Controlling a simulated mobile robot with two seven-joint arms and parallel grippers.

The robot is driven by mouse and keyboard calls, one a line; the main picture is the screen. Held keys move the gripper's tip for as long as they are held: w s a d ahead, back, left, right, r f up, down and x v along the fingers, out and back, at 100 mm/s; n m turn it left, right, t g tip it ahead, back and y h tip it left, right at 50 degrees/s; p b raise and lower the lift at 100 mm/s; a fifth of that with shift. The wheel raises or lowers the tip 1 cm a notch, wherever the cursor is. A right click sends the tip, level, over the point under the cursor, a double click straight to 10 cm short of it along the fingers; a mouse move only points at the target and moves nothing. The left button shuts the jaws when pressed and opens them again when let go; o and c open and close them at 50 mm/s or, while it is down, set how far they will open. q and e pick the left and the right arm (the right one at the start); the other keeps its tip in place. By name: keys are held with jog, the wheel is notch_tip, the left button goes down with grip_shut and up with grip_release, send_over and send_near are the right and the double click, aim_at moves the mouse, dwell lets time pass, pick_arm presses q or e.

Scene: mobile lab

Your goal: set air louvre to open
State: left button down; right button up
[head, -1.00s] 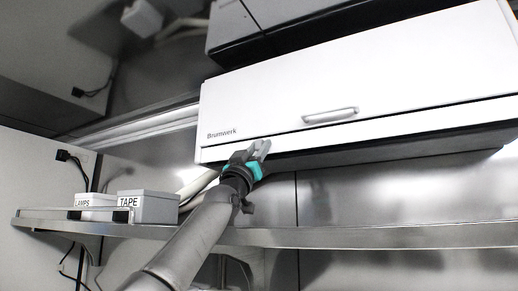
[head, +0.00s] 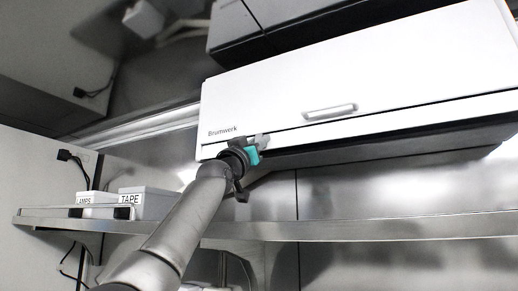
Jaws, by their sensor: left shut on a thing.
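A white wall unit labelled "Brumwerk" (head: 270,98) hangs at the upper right, with a bar handle (head: 330,111) on its front panel. A dark slot runs below the panel, above a white lower lip. My left gripper (head: 262,141) is at the lower left of the unit, at its bottom front edge. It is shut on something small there. The held part is mostly hidden by the gripper, so I cannot tell its shape or how the louvre is set. My right gripper is not in view.
A metal shelf (head: 380,230) runs below the unit. Grey boxes marked LAMPS (head: 97,205) and TAPE (head: 150,204) stand on its left part. Grey cabinets (head: 280,25) are above the unit. The shelf's right part is clear.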

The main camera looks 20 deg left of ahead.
pick_arm(q)
jog(key=shift+s+r+g, duration=0.25)
jog(key=shift+r+g, duration=0.2)
jog(key=shift+g, duration=0.05)
jog(key=g+p, duration=0.1)
jog(key=r+g, duration=0.1)
jog(key=shift+s+a+g+y+p, duration=0.1)
jog(key=shift+s+g+y+p, duration=0.1)
jog(key=shift+g+y+p, duration=0.2)
jog(key=shift+f, duration=0.1)
jog(key=c, duration=0.7)
grip_release()
